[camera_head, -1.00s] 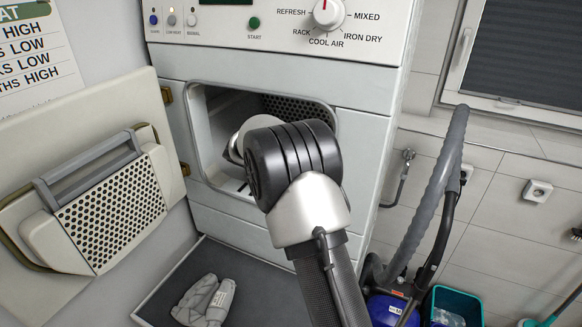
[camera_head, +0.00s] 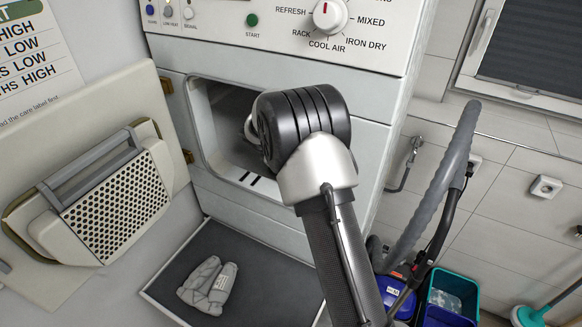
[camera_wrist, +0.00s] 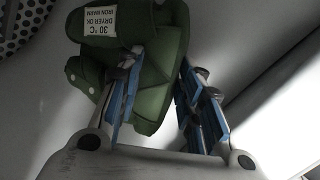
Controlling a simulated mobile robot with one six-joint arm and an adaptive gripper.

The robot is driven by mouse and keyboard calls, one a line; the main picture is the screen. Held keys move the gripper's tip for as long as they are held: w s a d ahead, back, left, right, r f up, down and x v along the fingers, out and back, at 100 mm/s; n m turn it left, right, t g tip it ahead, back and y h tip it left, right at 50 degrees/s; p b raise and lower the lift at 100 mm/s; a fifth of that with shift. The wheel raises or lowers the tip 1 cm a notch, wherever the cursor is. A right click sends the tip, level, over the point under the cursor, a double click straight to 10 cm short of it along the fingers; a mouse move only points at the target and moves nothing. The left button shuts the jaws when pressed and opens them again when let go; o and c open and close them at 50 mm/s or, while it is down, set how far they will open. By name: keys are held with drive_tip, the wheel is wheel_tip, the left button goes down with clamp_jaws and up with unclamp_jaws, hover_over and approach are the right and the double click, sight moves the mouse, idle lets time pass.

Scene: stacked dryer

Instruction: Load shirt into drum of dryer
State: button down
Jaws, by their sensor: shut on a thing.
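A green folded shirt (camera_wrist: 155,100) with a white care label shows in the wrist view. My gripper (camera_wrist: 160,70) is shut on it, with the blue-padded fingers on either side of the cloth. In the head view my wrist covers the right part of the dryer's opening and hides the fingers and the shirt. The dryer (camera_head: 290,190) has its square opening into the drum (camera_head: 218,100) uncovered. Its door (camera_head: 80,240) stands open at the left. Grey walls and a perforated panel surround the shirt in the wrist view.
A grey folded garment (camera_head: 209,284) lies on the dark mat (camera_head: 265,290) below the opening. A vacuum hose (camera_head: 437,190), a blue container and a teal bin (camera_head: 470,290) stand at the right. A care notice hangs at the upper left.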

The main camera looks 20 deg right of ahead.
drive_tip(key=shift+a+f, duration=0.25)
drive_tip(key=shift+d+f+b, duration=0.1)
drive_tip(key=shift+f+b, duration=0.1)
drive_tip(key=shift+b, duration=0.15)
drive_tip(key=c, duration=1.1)
unclamp_jaws()
drive_tip(key=shift+r+p, duration=0.55)
drive_tip(key=shift+r, duration=0.05)
drive_tip(key=v, duration=1.2)
drive_tip(key=shift+p, duration=0.35)
